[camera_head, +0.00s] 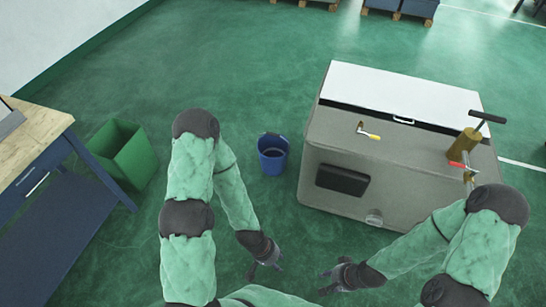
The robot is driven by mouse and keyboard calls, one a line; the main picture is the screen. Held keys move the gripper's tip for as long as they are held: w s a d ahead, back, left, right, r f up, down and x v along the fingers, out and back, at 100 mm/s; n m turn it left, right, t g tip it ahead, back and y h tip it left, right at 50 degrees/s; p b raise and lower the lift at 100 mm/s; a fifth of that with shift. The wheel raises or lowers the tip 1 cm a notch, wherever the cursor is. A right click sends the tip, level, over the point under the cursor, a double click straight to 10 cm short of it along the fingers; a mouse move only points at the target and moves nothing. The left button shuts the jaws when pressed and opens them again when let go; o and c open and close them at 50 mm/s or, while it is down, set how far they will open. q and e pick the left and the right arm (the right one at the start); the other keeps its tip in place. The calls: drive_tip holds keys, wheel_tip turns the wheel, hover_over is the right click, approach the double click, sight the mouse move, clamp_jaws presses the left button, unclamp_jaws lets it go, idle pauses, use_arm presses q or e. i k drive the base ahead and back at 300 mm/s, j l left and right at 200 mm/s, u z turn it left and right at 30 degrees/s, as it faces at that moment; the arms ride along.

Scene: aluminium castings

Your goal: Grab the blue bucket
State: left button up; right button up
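The blue bucket (272,160) stands upright on the green floor, between my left arm and the grey machine. Its open top faces up toward the camera, and the inside looks dark. My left gripper (265,272) is low in the view, well below the bucket in the picture and apart from it. Its fingers look spread, with nothing between them. My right gripper (328,282) is to the right of the left one, also apart from the bucket. Its fingers look spread and empty.
A grey machine (340,145) with a white lid stands to the right of the bucket. A green bin (124,155) and a wooden-topped workbench (35,140) stand at the left. Pallets with dark crates (402,8) are at the back. The floor behind the bucket is clear.

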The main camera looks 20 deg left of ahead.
sight(273, 148)
drive_tip(key=i+j+u, duration=0.2)
drive_tip(key=i+j, duration=0.2)
drive_tip(key=i+j+u, duration=0.25)
drive_tip(key=i, duration=0.35)
drive_tip(key=i+j+u, duration=0.2)
drive_tip(key=i, duration=0.35)
drive_tip(key=i+j+u, duration=0.2)
drive_tip(key=i, duration=0.35)
